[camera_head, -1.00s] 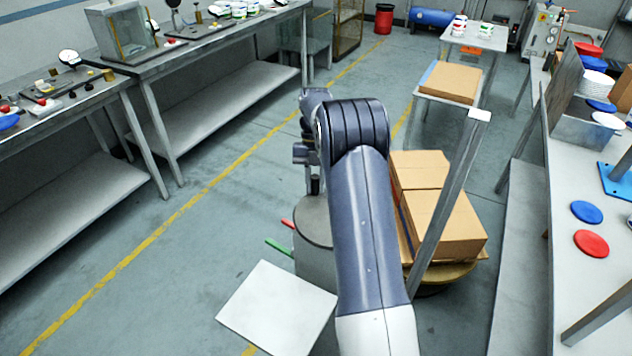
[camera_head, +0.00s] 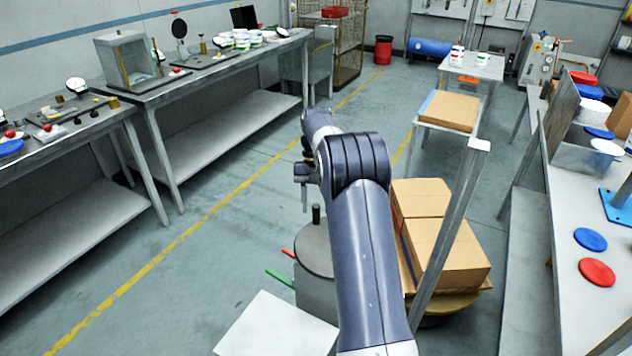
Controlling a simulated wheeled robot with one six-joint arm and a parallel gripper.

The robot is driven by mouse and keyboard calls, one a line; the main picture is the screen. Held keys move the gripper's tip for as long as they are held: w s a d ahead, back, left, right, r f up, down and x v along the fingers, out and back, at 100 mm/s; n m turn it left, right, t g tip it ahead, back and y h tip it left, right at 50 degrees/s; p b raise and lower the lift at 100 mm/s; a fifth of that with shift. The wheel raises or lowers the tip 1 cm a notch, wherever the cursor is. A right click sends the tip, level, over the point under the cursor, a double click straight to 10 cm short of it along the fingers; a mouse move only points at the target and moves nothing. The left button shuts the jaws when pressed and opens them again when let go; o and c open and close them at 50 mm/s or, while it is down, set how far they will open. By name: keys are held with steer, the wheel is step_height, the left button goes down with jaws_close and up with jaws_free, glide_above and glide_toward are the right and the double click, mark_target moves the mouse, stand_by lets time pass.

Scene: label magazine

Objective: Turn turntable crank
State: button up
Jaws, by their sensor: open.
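A grey round disc (camera_head: 313,258) tops a grey pedestal left of my arm. A short dark upright handle (camera_head: 316,215) stands on the disc's far part; this looks like the crank. A round wooden turntable (camera_head: 460,302) carries cardboard boxes (camera_head: 440,250) to the right of my arm, which hides part of it. My gripper (camera_head: 304,206) points down, open and small in view. It appears above and slightly left of the dark handle, apart from it and with nothing visible in it.
Red (camera_head: 288,253) and green (camera_head: 279,278) levers stick out left of the pedestal. A white panel (camera_head: 275,328) lies in front. A slanted metal post (camera_head: 450,235) stands by the boxes. Workbenches line the left (camera_head: 160,85) and right (camera_head: 545,240). The floor left of the pedestal is clear.

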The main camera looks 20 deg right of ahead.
steer(key=p+v, duration=0.2)
steer(key=v, duration=0.6)
steer(key=shift+p, duration=0.3)
